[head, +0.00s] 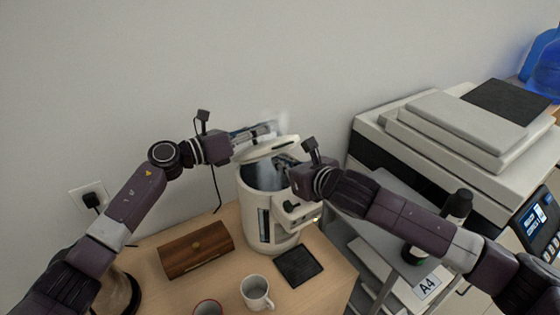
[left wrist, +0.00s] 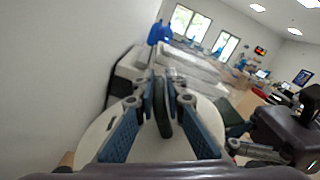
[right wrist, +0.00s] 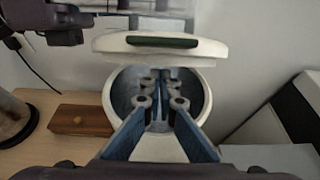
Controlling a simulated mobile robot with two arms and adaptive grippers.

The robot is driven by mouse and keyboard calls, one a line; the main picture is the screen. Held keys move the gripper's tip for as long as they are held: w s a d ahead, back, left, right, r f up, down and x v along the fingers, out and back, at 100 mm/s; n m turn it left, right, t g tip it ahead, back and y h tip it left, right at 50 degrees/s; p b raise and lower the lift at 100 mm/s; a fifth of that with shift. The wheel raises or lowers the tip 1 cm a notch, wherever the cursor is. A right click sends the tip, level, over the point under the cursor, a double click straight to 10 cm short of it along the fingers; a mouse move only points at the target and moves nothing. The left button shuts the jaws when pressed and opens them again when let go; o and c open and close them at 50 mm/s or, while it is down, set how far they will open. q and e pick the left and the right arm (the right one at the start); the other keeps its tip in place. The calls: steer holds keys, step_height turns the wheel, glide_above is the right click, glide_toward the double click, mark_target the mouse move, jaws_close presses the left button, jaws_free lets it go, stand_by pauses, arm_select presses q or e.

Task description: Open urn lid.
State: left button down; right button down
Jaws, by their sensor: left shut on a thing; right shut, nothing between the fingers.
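The cream urn (head: 257,215) stands on the wooden counter with its round mouth partly uncovered. Its lid (head: 283,144) is raised and tilted above the mouth. My left gripper (head: 268,131) is at the top of the lid, shut on the dark green lid handle (left wrist: 162,112). The handle and the lid (right wrist: 195,47) also show in the right wrist view. My right gripper (right wrist: 160,88) is shut and empty, its fingers over the urn's mouth in that view. In the head view its fingertips are hard to make out. Pale steam rises around the lid.
A wooden box (head: 195,250), a white mug (head: 257,292), a red-rimmed cup (head: 208,307) and a black drip mat (head: 299,266) are near the urn. A large printer (head: 450,130) and a dark bottle (head: 456,207) are at the right. The wall is close behind.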

arm_select(q)
steer(key=shift+w+a, duration=0.1)
steer(key=shift+a, duration=0.05)
arm_select(e)
steer(key=shift+w+r, duration=0.1)
steer(key=shift+r, duration=0.1)
steer(key=shift+w+a+r, duration=0.25)
steer(key=shift+w+r, duration=0.1)
steer(key=shift+r, duration=0.4)
arm_select(q)
steer(key=shift+d+f, duration=0.15)
steer(key=shift+d, duration=0.15)
arm_select(e)
steer(key=shift+w+r, duration=0.15)
steer(key=shift+r, duration=0.1)
arm_select(q)
steer(key=c, duration=2.4)
jaws_free()
steer(key=shift+s, duration=0.2)
arm_select(e)
steer(key=shift+r, duration=0.1)
arm_select(q)
steer(key=o, duration=0.4)
arm_select(e)
steer(key=shift+a, duration=0.2)
arm_select(q)
steer(key=shift+a+f, duration=0.1)
